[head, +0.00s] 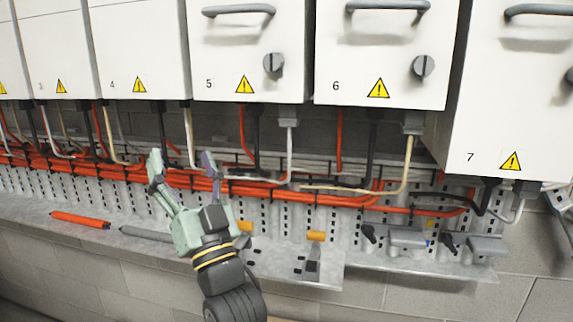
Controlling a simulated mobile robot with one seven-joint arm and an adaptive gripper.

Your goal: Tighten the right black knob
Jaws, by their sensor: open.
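Two small black knobs show at the right of the metal ledge in the head view. The right black knob (447,241) sits beside a grey block (487,245). The left black knob (369,233) sits beside another grey block (407,238). My gripper (183,164) is open and empty, with its fingers pointing up in front of the orange cables. It is well to the left of both knobs and apart from them. The knobs are too small to tell how tight they are.
Cabinets 5 (225,60), 6 (370,65) and 7 (520,120) hang above the orange cable bundle (110,168). An orange rod (80,220) and a grey rod (146,233) lie on the left ledge. A small metal bracket (312,266) stands between my gripper and the knobs.

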